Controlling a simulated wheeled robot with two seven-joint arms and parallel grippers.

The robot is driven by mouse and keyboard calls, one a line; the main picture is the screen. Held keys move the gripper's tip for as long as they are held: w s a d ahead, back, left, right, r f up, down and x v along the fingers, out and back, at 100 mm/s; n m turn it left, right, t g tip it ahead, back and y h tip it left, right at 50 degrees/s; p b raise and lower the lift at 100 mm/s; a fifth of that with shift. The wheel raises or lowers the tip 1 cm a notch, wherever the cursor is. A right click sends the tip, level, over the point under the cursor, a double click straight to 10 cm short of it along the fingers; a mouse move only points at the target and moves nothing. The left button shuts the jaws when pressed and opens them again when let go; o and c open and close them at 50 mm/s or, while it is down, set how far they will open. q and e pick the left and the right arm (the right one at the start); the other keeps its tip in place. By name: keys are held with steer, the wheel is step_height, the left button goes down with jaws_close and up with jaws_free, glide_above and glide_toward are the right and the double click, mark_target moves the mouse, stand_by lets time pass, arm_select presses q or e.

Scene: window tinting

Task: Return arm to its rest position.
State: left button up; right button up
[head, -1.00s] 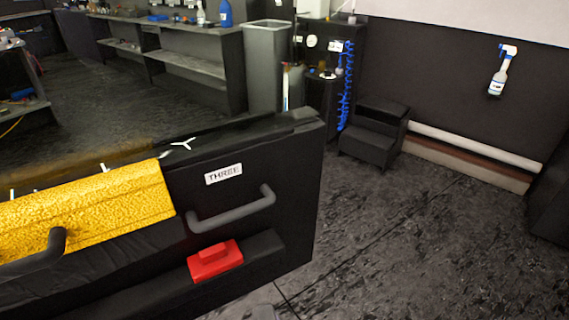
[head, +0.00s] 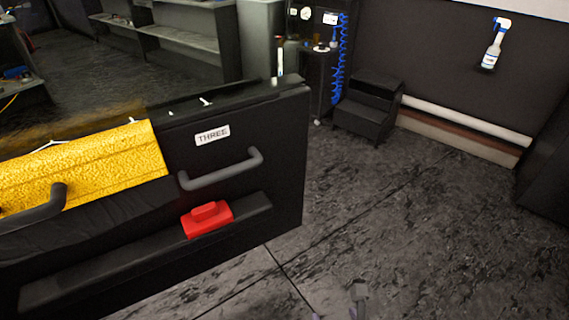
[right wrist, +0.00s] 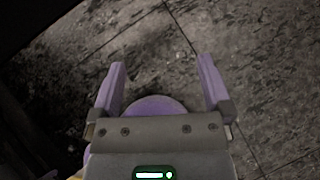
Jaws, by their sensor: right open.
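My right gripper (head: 337,314) shows only in part at the bottom edge of the head view, over the dark floor. In the right wrist view its two purple fingers (right wrist: 161,62) stand wide apart with nothing between them, only floor beyond. A red block-shaped tool (head: 207,220) rests on the ledge of the black door panel (head: 285,150), left of and apart from my right gripper. My left gripper is not in view.
The panel carries a "THREE" label (head: 212,135), a grey handle (head: 222,172) and a yellow textured piece (head: 100,165). A black step stool (head: 366,108) stands behind it. A spray bottle (head: 494,45) hangs on the wall. The floor (head: 420,220) at right is clear.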

steer(key=s+d+f+m+g+h, duration=0.25)
steer(key=d+f+m, duration=0.2)
steer(key=d, duration=0.25)
steer(key=s+d+f+m+g+h, duration=0.1)
steer(key=s+d+f+m, duration=0.25)
steer(key=d+m, duration=0.3)
steer(key=s+d+f+m+g+h, duration=0.1)
steer(key=s+d+f+m+g, duration=0.1)
steer(key=s+d+f+m, duration=0.4)
steer(key=s+d+r+m+g+h, duration=0.2)
steer(key=s+d+m+g+h, duration=0.15)
steer(key=s+d+m, duration=1.3)
steer(key=s+a+f+y, duration=0.1)
steer(key=a+f, duration=0.1)
steer(key=a, duration=0.6)
steer(key=s+a+f+m+g+y, duration=0.1)
steer(key=s+a+f+y, duration=0.1)
steer(key=a, duration=0.6)
steer(key=s+a+f+y, duration=0.2)
steer(key=a+f, duration=0.1)
steer(key=a, duration=0.5)
steer(key=shift+a+f, duration=0.2)
steer(key=shift+a, duration=0.2)
